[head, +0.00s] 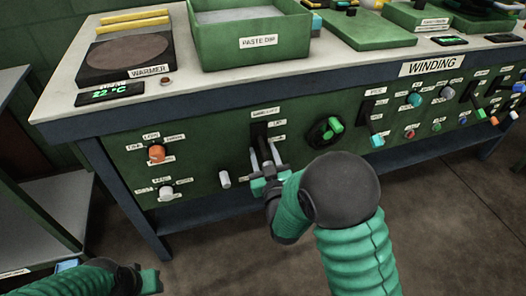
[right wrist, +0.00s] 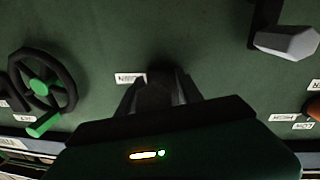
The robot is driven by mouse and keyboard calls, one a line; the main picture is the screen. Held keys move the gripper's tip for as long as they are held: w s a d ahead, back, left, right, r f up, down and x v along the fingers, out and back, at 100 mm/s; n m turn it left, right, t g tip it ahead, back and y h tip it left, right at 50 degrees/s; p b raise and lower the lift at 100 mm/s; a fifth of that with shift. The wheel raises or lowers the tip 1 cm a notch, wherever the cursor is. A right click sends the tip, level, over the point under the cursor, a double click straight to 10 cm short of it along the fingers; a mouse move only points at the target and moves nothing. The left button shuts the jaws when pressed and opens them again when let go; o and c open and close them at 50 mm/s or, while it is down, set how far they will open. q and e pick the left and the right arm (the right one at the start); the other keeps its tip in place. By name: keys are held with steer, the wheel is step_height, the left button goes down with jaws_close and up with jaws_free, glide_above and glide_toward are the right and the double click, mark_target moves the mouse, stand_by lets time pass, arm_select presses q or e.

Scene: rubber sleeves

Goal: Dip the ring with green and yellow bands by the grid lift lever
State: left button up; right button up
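The grid lift lever's black plate (head: 260,132) is on the green front panel, below the paste dip tray (head: 258,42). My right gripper (head: 266,158) is at this lever, its grey fingers apart on either side of something dark. In the right wrist view the fingers (right wrist: 160,90) flank a dark shape that looks like the lever's handle; whether they press on it is unclear. My left gripper (head: 150,281) is low at the left edge, away from the panel, its fingers unclear. I cannot make out a ring with green and yellow bands.
A warmer (head: 125,55) with yellow bars stands left of the tray. An orange knob (head: 156,153) and a white knob (head: 166,192) are left. More levers are right, under the winding sign.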

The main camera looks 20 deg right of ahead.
jaws_close()
stand_by(1.2)
